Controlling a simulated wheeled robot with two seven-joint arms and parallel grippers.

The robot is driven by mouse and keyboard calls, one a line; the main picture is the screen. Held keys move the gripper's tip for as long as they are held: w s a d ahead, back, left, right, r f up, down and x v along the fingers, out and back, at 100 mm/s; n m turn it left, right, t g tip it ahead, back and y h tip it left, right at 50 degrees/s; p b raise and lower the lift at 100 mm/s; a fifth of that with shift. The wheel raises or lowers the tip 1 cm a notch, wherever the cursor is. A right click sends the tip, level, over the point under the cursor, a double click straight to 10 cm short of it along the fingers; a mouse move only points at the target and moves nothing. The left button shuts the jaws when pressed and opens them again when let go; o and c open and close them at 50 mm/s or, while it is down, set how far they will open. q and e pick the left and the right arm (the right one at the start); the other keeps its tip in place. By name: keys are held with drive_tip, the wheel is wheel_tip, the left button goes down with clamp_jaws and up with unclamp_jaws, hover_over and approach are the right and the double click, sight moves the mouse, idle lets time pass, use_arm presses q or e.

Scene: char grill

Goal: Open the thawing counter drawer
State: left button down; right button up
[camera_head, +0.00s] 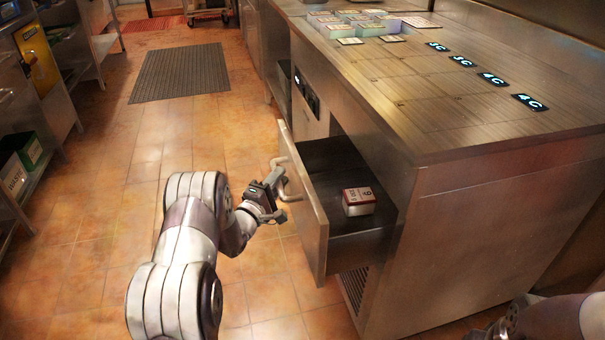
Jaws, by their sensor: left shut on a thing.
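The thawing counter drawer (307,206) is pulled out from the left face of the steel counter (430,215). Its dark inside shows, and a small red and white box (358,201) lies in it. My left gripper (276,186) is at the drawer's front, shut on the drawer handle (291,178). Its fingertips are partly hidden by the handle and the gripper body. Part of my right arm shows at the bottom right corner; its gripper cannot be made out.
Several small boxes (357,24) stand in the counter top's far end, and lit temperature displays (492,79) line its right side. A dark mat (180,72) lies on the tiled floor. Steel shelving (45,130) stands at the left. The floor between is clear.

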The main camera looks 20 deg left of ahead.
use_arm(q)
drive_tip(key=s+a+p, duration=0.2)
drive_tip(key=s+a, duration=0.7)
drive_tip(key=a, duration=0.4)
drive_tip(key=shift+a+p, duration=0.2)
drive_tip(key=shift+p, duration=0.1)
drive_tip(key=shift+s, duration=0.1)
drive_tip(key=c, duration=1.1)
unclamp_jaws()
drive_tip(key=shift+o, duration=0.2)
drive_tip(key=p+v, duration=0.2)
drive_tip(key=v, duration=1)
drive_tip(key=shift+s, duration=0.35)
drive_tip(key=shift+a, duration=0.15)
